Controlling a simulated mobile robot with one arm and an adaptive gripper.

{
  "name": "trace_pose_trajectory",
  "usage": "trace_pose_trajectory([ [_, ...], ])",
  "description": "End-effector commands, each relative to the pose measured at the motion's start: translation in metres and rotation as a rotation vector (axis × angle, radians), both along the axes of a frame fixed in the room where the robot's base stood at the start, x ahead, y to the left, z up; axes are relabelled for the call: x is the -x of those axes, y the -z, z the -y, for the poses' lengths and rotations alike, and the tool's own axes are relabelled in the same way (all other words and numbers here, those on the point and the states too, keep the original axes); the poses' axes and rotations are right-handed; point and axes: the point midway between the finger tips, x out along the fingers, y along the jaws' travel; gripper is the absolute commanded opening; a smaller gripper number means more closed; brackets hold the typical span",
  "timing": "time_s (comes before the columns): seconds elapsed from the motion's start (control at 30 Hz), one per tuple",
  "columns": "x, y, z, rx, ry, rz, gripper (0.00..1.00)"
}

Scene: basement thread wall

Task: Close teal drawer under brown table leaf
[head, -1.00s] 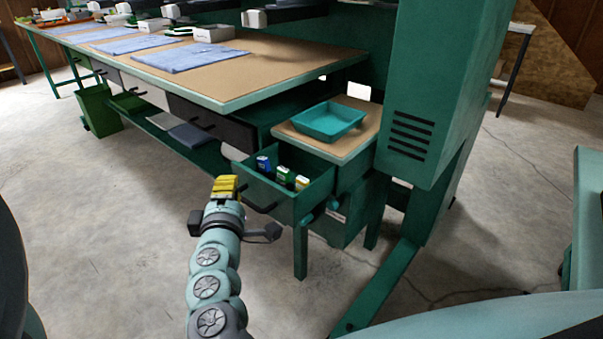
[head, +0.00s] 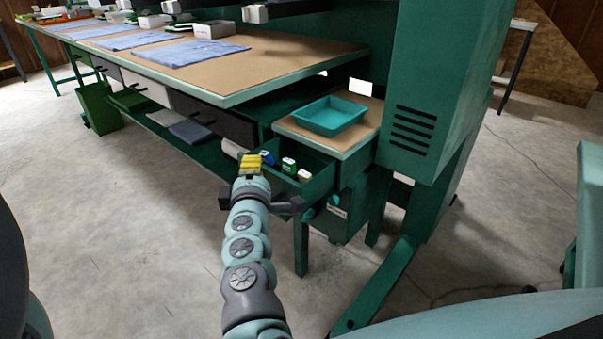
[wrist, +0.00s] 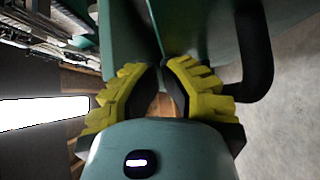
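The teal drawer (head: 320,187) is pulled out under the brown table leaf (head: 355,145). Small blue, green and yellow-white items (head: 289,166) stand inside it. My gripper (head: 251,162), with yellow ribbed fingers, is at the drawer's front, and my arm hides part of the front panel. In the wrist view the fingertips (wrist: 160,66) are close together with nothing seen between them. They point at the teal front (wrist: 205,30); I cannot tell whether they touch it. The black drawer handle (wrist: 260,45) is to the right of the fingers, outside them.
A turquoise tray (head: 328,116) sits on the leaf. The long bench (head: 270,75) with blue cloths and other drawers runs to the left. A green cabinet column (head: 425,90) stands right of the leaf, its foot reaching toward me. Concrete floor (head: 130,240) is clear at left.

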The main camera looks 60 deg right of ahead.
Motion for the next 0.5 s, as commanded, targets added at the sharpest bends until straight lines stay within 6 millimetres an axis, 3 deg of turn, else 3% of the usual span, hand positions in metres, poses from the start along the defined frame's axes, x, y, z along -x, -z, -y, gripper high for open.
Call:
trace_pose_trajectory([
  [0.2,0.007,0.003,0.045,0.003,0.009,-0.001,0.00],
  [0.5,0.011,0.001,0.084,0.003,0.007,0.000,0.00],
])
